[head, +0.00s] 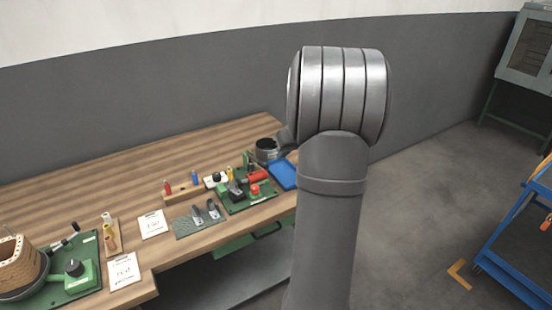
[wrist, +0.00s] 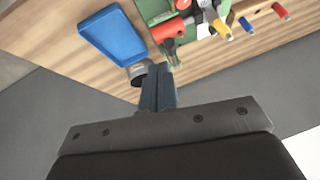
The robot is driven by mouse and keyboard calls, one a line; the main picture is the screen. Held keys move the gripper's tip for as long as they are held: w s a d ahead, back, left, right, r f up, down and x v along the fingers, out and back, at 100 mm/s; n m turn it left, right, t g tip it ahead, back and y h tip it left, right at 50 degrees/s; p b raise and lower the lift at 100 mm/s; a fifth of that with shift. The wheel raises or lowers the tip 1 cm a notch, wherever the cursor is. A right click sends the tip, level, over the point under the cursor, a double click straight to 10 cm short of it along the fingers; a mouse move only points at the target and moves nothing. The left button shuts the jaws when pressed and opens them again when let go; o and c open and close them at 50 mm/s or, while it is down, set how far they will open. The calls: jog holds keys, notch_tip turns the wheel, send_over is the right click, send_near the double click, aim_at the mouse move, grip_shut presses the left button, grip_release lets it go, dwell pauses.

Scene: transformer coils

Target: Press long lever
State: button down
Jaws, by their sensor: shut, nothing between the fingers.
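My gripper (wrist: 160,76) shows in the wrist view with its dark fingers together and nothing between them. Its tips are near a dark round pot (wrist: 138,72) at the bench edge; I cannot tell if they touch. A green board (head: 248,200) carries a red handle (head: 259,176), which is a red-orange cylinder (wrist: 168,29) in the wrist view, apart from my fingers. At the far left of the head view, a green station (head: 84,284) has slim levers with dark knobs (head: 75,227). I cannot tell which part is the long lever. My arm hides the bench's right end.
A blue tray (head: 284,175) lies beside the green board on the wooden bench (head: 130,165). White cards (head: 153,224), a grey mat with metal parts (head: 187,229) and small coloured pegs stand leftward. The back of the bench is clear. A blue cart (head: 515,255) stands right.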

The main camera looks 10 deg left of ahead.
jog(key=shift+s+d+r, duration=0.4)
jog(key=shift+d+r, duration=0.15)
jog(key=shift+r, duration=0.1)
dwell(0.7)
jog(key=w+a+f, duration=0.4)
jog(key=a+f, duration=0.2)
jog(key=shift+f, duration=0.4)
jog(key=c, duration=2.1)
grip_release()
